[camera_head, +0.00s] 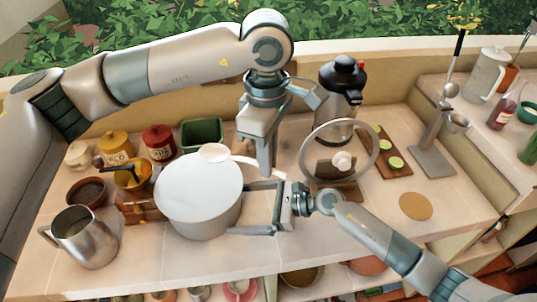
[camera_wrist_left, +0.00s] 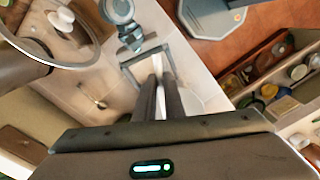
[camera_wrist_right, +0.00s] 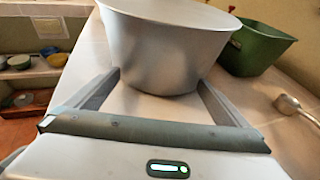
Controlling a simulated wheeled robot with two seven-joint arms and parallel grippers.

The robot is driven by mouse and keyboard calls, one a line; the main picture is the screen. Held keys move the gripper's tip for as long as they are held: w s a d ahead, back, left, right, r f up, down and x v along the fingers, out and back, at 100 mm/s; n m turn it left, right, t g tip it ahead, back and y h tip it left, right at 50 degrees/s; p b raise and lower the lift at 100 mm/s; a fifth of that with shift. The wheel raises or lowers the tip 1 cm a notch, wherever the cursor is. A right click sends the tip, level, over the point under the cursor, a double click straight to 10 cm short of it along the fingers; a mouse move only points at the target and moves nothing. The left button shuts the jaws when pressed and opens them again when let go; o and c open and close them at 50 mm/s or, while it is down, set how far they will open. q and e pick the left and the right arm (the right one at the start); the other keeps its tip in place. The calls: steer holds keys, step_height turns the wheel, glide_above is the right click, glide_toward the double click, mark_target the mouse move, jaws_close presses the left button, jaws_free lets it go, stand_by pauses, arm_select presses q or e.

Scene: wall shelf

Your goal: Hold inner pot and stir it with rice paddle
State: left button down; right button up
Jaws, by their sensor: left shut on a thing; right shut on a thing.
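The light grey inner pot (camera_head: 198,210) stands upright on the counter, left of centre in the head view. My right gripper (camera_head: 240,208) reaches it from the right and is shut on it, one finger on each side; the pot also fills the top of the right wrist view (camera_wrist_right: 170,50). My left gripper (camera_head: 266,172) points down beside the pot's far right side, shut on the white rice paddle (camera_head: 213,152). The paddle's round head is over the pot's far rim, and its handle runs right to the left fingers. Whether the head touches the pot cannot be told.
A green tub (camera_head: 202,133), red jar (camera_head: 159,142) and yellow jar (camera_head: 116,146) stand behind the pot. A metal pitcher (camera_head: 85,238) is at front left. A glass lid (camera_head: 311,152) stands upright at right, before a dark-topped flask (camera_head: 337,100). The counter's front edge is close.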

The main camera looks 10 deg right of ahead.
steer(key=shift+s+a, duration=0.2)
steer(key=shift+a, duration=0.3)
steer(key=o, duration=0.3)
arm_select(q)
steer(key=shift+f, duration=0.1)
arm_select(e)
steer(key=shift+d, duration=0.1)
arm_select(q)
steer(key=shift+w+a+f, duration=0.15)
steer(key=shift+w+a, duration=0.4)
steer(key=shift+a, duration=0.2)
arm_select(e)
steer(key=shift+d+r+g, duration=0.15)
steer(key=shift+d+g, duration=0.15)
steer(key=shift+d, duration=0.35)
arm_select(q)
steer(key=shift+s+d, duration=0.2)
arm_select(e)
steer(key=v, duration=1)
steer(key=shift+s+d, duration=0.1)
steer(key=shift+d, duration=0.2)
arm_select(q)
steer(key=shift+a, duration=0.1)
arm_select(e)
steer(key=shift+s+d, duration=0.1)
steer(key=shift+d, duration=0.2)
steer(key=shift+s+d, duration=0.1)
